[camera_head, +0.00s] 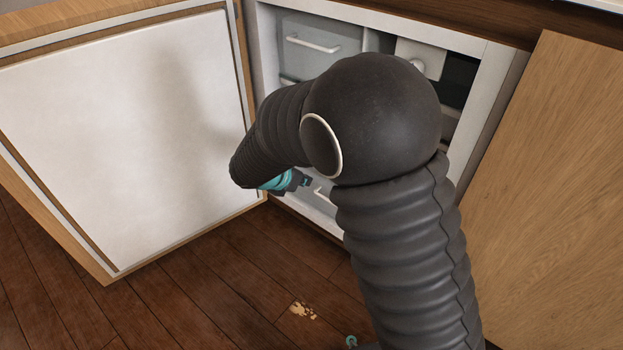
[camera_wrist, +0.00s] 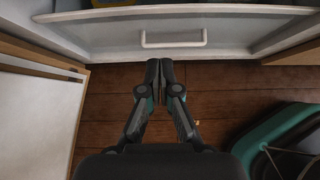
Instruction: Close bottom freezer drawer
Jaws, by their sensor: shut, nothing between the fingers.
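The bottom freezer drawer (camera_wrist: 100,38) shows in the wrist view as a pale grey front with a white bar handle (camera_wrist: 173,38). In the head view, part of the bottom drawer and its handle (camera_head: 323,196) shows low in the cabinet, beside my arm, which hides much of it. My gripper (camera_wrist: 166,66) is shut and empty, its fingertips just below the handle in the wrist view, with no clear contact. It also shows in the head view (camera_head: 305,182) by the drawer. I cannot tell how far out the drawer stands.
The freezer door (camera_head: 120,130) stands open at the left, and its edge also shows in the wrist view (camera_wrist: 40,60). An upper drawer (camera_head: 315,45) sits in the white cabinet frame. A wooden panel (camera_head: 560,180) stands at the right. The wooden floor (camera_head: 220,290) has a pale patch (camera_head: 303,310).

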